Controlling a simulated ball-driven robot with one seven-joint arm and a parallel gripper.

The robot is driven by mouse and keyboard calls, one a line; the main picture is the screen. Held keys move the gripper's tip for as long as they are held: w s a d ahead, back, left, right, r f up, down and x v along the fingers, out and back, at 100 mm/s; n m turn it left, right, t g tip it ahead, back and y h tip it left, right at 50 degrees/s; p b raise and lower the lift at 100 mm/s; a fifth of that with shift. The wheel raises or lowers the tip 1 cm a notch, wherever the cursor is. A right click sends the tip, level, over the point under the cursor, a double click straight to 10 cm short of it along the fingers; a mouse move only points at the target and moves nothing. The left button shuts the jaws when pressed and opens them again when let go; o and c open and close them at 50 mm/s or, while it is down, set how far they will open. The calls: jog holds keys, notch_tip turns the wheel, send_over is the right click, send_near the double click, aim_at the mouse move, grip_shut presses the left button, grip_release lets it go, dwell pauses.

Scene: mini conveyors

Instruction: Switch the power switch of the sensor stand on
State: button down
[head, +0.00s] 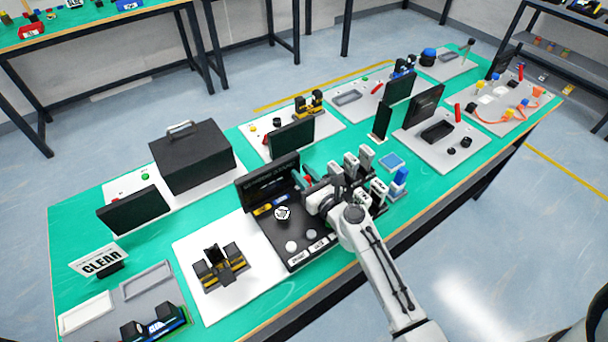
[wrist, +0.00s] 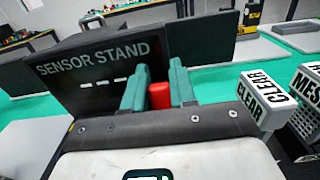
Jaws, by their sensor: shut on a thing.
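The sensor stand (head: 264,186) has an upright black panel and a dark base with round knobs, near the middle of the table in the head view. Its panel, lettered SENSOR STAND (wrist: 98,70), fills the left of the wrist view. A red switch (wrist: 160,95) stands at the panel's right end. My gripper (wrist: 159,92) has one green finger on each side of the red switch and is shut on it. In the head view my gripper (head: 310,186) is at the stand's right side and largely hides the switch. I cannot tell which way the switch is set.
Grey blocks, some marked CLEAR (wrist: 262,95), stand close to the right of my gripper. A black case (head: 192,160) stands at the back left. A white plate (head: 215,285) with a black and yellow fixture lies left of the stand. Green tabletop shows between stations.

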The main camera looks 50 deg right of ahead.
jog(key=b, duration=0.3)
jog(key=shift+s+f, duration=0.1)
jog(key=shift+f, duration=0.15)
jog(key=shift+s+a+t+b, duration=0.15)
jog(key=shift+t+b, duration=0.25)
jog(key=shift+b, duration=0.6)
jog(key=shift+r+b, duration=0.15)
jog(key=shift+b, duration=0.25)
jog(key=shift+s+r+b, duration=0.15)
jog(key=shift+r+b, duration=0.05)
jog(key=shift+b, duration=0.15)
jog(key=shift+t, duration=0.3)
jog(key=shift+r, duration=0.1)
jog(key=c, duration=1)
grip_release()
